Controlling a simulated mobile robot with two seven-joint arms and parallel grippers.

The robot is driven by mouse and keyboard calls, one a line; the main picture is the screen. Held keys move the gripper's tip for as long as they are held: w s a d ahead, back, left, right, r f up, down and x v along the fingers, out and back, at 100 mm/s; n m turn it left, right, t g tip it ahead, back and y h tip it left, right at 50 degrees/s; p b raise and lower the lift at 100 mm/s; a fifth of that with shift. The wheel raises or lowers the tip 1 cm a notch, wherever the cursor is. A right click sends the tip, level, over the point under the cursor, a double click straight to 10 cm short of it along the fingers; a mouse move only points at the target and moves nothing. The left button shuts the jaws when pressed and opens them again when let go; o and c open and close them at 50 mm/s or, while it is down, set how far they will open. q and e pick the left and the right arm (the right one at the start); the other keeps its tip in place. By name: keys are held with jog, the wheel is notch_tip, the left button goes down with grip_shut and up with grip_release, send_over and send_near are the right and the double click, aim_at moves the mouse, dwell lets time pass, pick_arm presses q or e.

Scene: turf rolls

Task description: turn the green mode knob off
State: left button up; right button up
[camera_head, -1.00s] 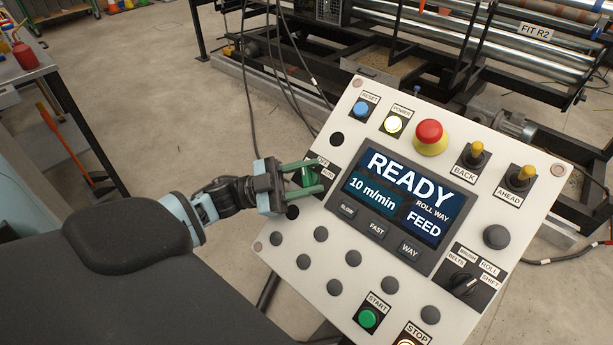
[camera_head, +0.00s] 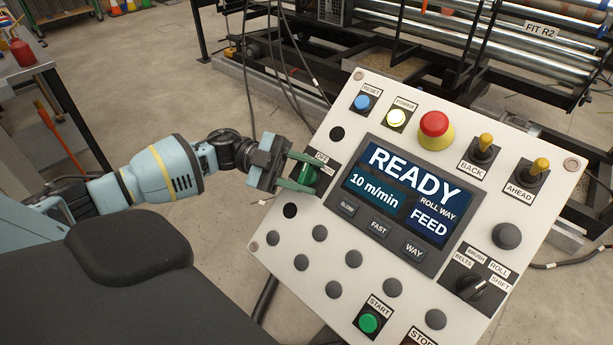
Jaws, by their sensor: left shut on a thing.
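The green mode knob (camera_head: 308,175) sits at the left edge of the tilted control panel (camera_head: 268,223), on a black plate with an OFF label (camera_head: 321,157) above it. My left gripper (camera_head: 303,173) reaches in from the left, its green fingers shut on the knob. The fingers partly hide the knob and part of its plate, so I cannot tell exactly which way the knob points. The panel screen (camera_head: 402,195) reads READY, 10 m/min, ROLL WAY and FEED. My right gripper is not in view.
Near the knob are the blue RESET button (camera_head: 362,102), lit POWER button (camera_head: 396,118) and red emergency button (camera_head: 434,125). A black selector (camera_head: 470,286) and the green START button (camera_head: 369,323) are lower. Roller machinery (camera_head: 480,60) stands behind.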

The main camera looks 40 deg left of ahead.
pick_arm(q)
jog(key=shift+m+g+y, duration=0.3)
jog(key=shift+m+g, duration=0.3)
jog(key=shift+g, duration=0.2)
jog(key=shift+m+g+y+b, duration=0.3)
jog(key=shift+m+g, duration=0.2)
jog(key=shift+g, duration=0.3)
jog(key=o, duration=1)
jog(key=a+b, duration=0.1)
jog(key=a, duration=0.6)
jog(key=shift+a+r, duration=0.4)
jog(key=shift+r, duration=0.05)
